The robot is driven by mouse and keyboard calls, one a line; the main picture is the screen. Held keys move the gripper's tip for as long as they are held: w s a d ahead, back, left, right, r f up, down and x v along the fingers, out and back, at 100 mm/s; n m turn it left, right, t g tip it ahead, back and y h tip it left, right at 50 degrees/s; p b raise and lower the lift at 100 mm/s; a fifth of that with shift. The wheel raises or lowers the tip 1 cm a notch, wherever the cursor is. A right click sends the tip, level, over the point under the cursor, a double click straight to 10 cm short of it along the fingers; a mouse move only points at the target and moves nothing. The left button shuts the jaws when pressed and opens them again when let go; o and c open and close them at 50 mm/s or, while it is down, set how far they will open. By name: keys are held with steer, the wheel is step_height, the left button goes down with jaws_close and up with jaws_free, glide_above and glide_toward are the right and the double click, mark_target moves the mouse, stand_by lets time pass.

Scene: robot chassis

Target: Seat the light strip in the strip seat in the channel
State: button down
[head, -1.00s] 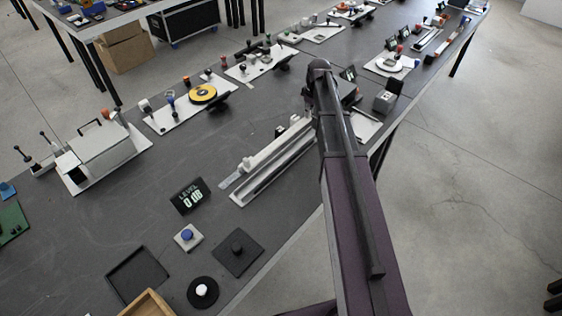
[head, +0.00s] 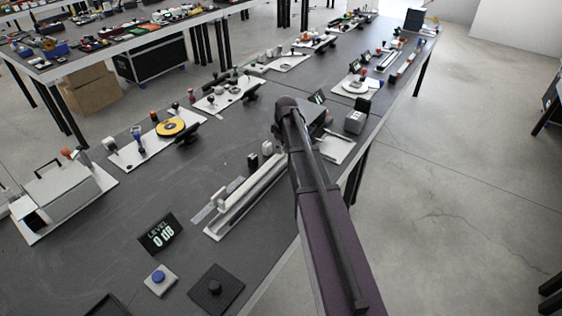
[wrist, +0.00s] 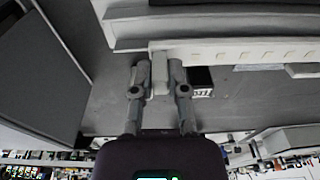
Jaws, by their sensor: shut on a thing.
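The channel (head: 232,218) is a long pale profile with raised walls on the dark bench in the head view; its rails (wrist: 215,25) cross the top of the wrist view. The light strip (wrist: 245,52), white with small yellowish marks, runs along the near side of those rails. My gripper (wrist: 159,80) is shut on a white block at the strip's left end, one finger on each side. I cannot tell whether the strip is above or resting on the channel. The strip seat is not clear in either view. My arm hides part of the channel's far end in the head view.
A level display (head: 160,233) and a blue button (head: 158,277) stand near the channel. A translucent strip (head: 208,207) lies along its left side. A black-and-white item (wrist: 200,78) is close right of my gripper. Other stations line the bench; its middle left is clear.

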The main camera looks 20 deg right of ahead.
mark_target(281, 154)
steer(key=shift+f, duration=0.4)
steer(key=shift+f+b, duration=1.8)
steer(key=shift+b, duration=0.2)
steer(key=shift+f, duration=0.15)
steer(key=c, duration=0.7)
jaws_free()
steer(key=shift+o, duration=0.2)
steer(key=shift+r, duration=0.25)
step_height(281, 154, up, 12)
steer(key=s+p, duration=0.1)
steer(key=p, duration=1.1)
steer(key=shift+d, duration=0.45)
steer(key=shift+f, duration=0.1)
